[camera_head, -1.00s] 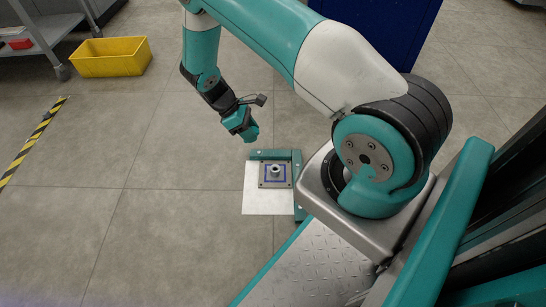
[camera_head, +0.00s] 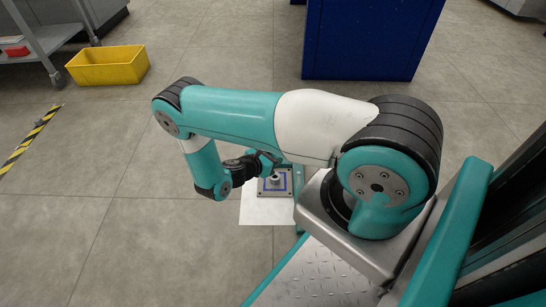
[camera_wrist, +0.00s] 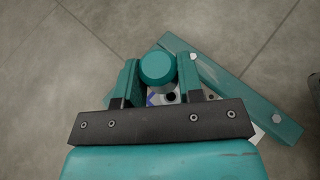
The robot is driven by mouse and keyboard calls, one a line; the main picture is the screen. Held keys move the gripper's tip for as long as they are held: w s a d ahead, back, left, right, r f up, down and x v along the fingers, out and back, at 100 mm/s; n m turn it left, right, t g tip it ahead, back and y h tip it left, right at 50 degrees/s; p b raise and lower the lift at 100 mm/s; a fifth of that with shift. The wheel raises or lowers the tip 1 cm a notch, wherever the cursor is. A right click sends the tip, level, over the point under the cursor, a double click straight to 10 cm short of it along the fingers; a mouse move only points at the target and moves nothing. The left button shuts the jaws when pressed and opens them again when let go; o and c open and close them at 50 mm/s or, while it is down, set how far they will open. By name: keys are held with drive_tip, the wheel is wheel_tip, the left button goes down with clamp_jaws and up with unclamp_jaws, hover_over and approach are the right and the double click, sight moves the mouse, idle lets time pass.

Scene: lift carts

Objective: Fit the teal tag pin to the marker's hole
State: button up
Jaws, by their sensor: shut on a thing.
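The teal tag pin (camera_wrist: 158,66) shows its round teal head between my gripper's fingers in the wrist view. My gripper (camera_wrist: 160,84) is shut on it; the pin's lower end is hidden. In the head view my gripper (camera_head: 274,164) is over or just beside the marker plate (camera_head: 285,190), partly hidden by the arm. The plate has a blue square outline and a raised grey collar (camera_head: 275,179) in its middle. In the wrist view the plate is mostly hidden behind the gripper and pin. I cannot tell whether the pin touches the collar.
A white sheet (camera_head: 262,212) lies under the plate. A teal bar (camera_wrist: 225,82) with bolts runs beside it. A yellow bin (camera_head: 108,66), a grey cart (camera_head: 48,40) and a blue cabinet (camera_head: 372,40) stand farther off.

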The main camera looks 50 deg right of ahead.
drive_tip(key=shift+r, duration=0.1)
drive_tip(key=shift+f+b, duration=2.4)
drive_tip(key=shift+f, duration=0.4)
drive_tip(key=shift+f, duration=0.2)
drive_tip(key=shift+f+b, duration=1.7)
drive_tip(key=shift+f, duration=0.05)
drive_tip(key=o, duration=1)
drive_tip(key=p+v, duration=0.7)
drive_tip(key=v, duration=1)
drive_tip(key=shift+a, duration=0.15)
